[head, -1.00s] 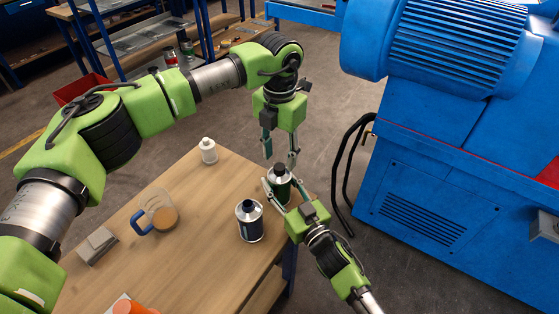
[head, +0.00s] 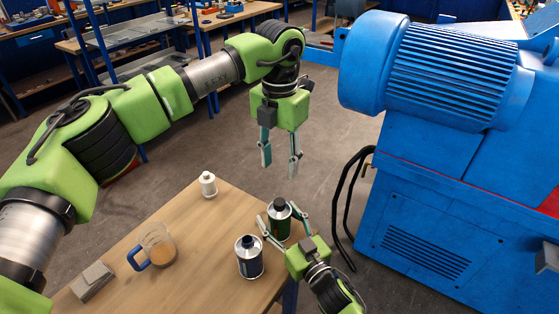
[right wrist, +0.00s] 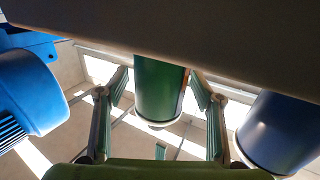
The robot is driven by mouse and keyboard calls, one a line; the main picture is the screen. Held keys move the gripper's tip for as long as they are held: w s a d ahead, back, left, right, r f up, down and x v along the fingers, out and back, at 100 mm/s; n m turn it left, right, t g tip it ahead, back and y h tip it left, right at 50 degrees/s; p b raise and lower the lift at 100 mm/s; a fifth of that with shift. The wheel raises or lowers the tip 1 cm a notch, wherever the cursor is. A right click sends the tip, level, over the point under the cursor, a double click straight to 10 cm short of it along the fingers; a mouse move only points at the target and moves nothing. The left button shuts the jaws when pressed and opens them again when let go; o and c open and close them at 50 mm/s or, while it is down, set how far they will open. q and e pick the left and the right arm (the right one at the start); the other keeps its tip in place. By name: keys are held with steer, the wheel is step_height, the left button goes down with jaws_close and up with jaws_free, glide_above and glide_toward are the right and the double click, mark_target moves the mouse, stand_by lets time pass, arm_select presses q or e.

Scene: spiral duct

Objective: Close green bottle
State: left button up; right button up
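The green bottle (head: 279,225) stands upright near the table's right corner, with a dark cap (head: 279,204) on its top. Whether the cap is tight cannot be told. My right gripper (head: 277,214) reaches in from the lower right with one finger on each side of the bottle. In the right wrist view the green bottle (right wrist: 160,90) is between the fingers, with gaps visible beside it, so the gripper looks open. My left gripper (head: 280,170) points down above the bottle, open and empty, its fingertips apart from the cap.
A dark blue bottle (head: 249,262) stands close left of the green one. A white bottle (head: 207,184), a jug (head: 158,246) with a blue handle and a grey block (head: 93,281) are on the wooden table (head: 205,235). A big blue machine (head: 440,200) stands to the right.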

steer(key=v, duration=1.2)
stand_by(0.5)
